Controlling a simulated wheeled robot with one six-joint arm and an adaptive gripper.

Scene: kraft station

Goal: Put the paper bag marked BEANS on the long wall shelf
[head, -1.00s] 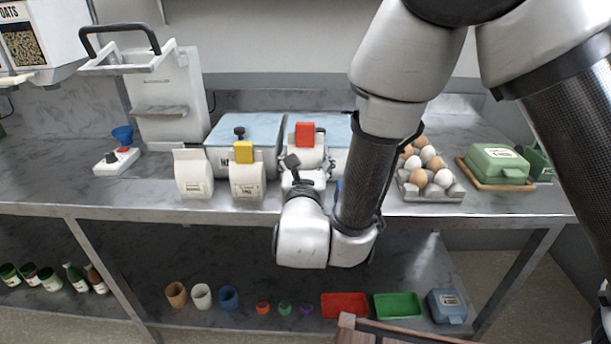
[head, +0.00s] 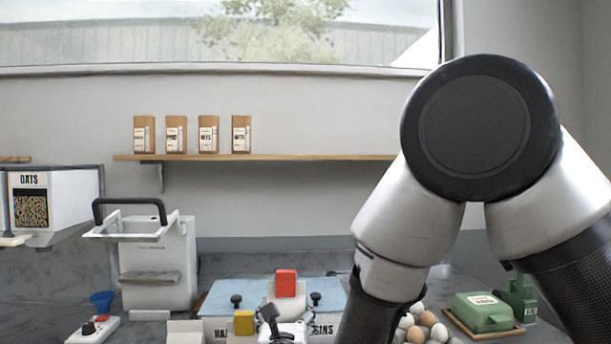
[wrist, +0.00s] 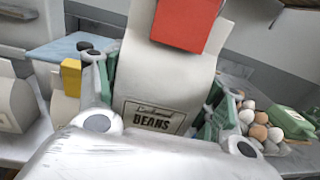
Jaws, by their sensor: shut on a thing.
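The paper bag marked BEANS (wrist: 165,75) is white with a red clip (wrist: 187,22) at its top. In the wrist view it stands upright between the fingers of my gripper (wrist: 155,105), which is shut on it. In the head view only the bag's top and red clip (head: 286,283) show clearly; its lower part is hidden behind my gripper. The long wall shelf (head: 290,157) is a thin wooden board on the wall behind, above the worktop. My arm hides its right end.
Several brown packets (head: 208,135) stand on the shelf's left part; its middle is bare. A pale bag with a yellow clip (head: 244,322) stands left of the held bag. Blue-lidded bins (head: 235,295) are behind. Eggs (head: 428,320) and a green box (head: 482,312) are at right.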

